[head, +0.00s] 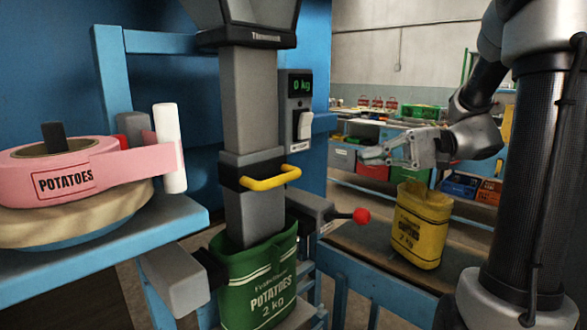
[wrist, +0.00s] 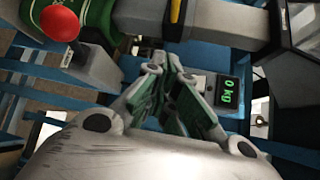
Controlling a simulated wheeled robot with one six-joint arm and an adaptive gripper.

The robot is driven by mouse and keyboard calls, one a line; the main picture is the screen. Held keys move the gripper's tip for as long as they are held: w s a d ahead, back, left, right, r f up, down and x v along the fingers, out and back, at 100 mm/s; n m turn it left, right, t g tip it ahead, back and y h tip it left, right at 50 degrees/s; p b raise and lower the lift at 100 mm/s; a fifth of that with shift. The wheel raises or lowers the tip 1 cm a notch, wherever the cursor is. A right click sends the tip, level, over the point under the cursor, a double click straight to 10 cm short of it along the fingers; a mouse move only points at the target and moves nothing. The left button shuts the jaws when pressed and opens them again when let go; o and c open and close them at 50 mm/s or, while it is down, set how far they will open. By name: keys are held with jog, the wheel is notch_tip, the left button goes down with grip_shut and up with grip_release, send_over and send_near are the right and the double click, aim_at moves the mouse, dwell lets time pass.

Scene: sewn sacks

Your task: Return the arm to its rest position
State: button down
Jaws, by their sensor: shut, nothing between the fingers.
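My gripper (head: 370,155) is at the end of my arm, which reaches in from the right in the head view. It is shut and empty, in the air above the yellow sack and right of the scale display. In the wrist view my gripper (wrist: 166,76) shows its fingers together, with nothing between them. The green potato sack (head: 270,285) hangs around the bottom of the grey filling spout (head: 248,110); part of it shows at the top left of the wrist view (wrist: 100,18). The yellow sack (head: 421,228) stands upright on a brown surface.
A red-knobbed lever (head: 361,216) and a yellow handle (head: 270,178) stick out by the spout. The scale display (head: 300,86) reads 0 kg. Coloured bins (head: 374,171) stand behind.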

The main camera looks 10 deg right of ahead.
jog(key=s+a+f+n+g+h, duration=0.1)
jog(key=s+a+f+g+h, duration=0.15)
jog(key=s+f+h, duration=0.7)
jog(key=s+d+r+n+t+h, duration=0.1)
jog(key=s+d+n+t+h, duration=0.2)
jog(key=d+h, duration=0.3)
jog(key=s+d, duration=0.1)
jog(key=d, duration=0.3)
jog(key=shift+r+t, duration=0.2)
jog(key=shift+t, duration=0.15)
jog(key=shift+h, duration=0.25)
